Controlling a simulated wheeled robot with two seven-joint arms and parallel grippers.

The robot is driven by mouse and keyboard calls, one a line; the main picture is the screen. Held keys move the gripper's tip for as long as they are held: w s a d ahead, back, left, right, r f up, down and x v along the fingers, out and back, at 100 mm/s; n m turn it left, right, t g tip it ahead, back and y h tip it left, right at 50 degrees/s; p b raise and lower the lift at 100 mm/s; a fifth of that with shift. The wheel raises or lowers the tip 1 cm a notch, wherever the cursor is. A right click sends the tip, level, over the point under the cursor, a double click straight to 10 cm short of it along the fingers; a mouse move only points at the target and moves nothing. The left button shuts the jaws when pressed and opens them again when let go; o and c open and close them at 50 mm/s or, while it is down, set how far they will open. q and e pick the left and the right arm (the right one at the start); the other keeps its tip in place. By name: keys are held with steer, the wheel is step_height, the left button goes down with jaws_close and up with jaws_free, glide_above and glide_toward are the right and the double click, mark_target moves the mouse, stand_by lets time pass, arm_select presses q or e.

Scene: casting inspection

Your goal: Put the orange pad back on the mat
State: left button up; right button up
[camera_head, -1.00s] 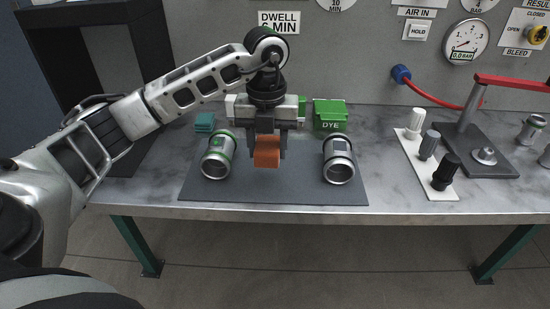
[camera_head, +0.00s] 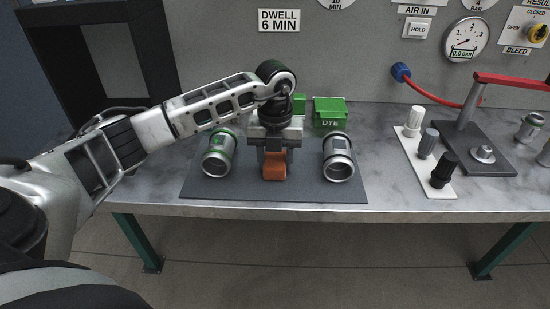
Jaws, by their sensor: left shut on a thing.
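The orange pad (camera_head: 274,172) is in the head view, at the middle of the dark grey mat (camera_head: 230,193). My left gripper (camera_head: 275,158) points down and is shut on the orange pad. The pad is low over the mat; I cannot tell whether it touches it. My right gripper is not in view.
A metal casting with green marks (camera_head: 218,158) lies left of the pad, and another metal casting (camera_head: 338,160) lies to its right. A green DYE box (camera_head: 329,112) stands behind. A white strip (camera_head: 427,170) with several knobs and a red-handled press (camera_head: 480,145) are at right.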

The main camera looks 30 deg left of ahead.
mark_target(276, 160)
arm_select(q)
steer(key=o, duration=1)
steer(key=shift+f, duration=0.1)
steer(key=shift+c, duration=0.2)
step_height(276, 160, up, 16)
steer(key=shift+s+d, duration=0.15)
steer(key=shift+d, duration=0.1)
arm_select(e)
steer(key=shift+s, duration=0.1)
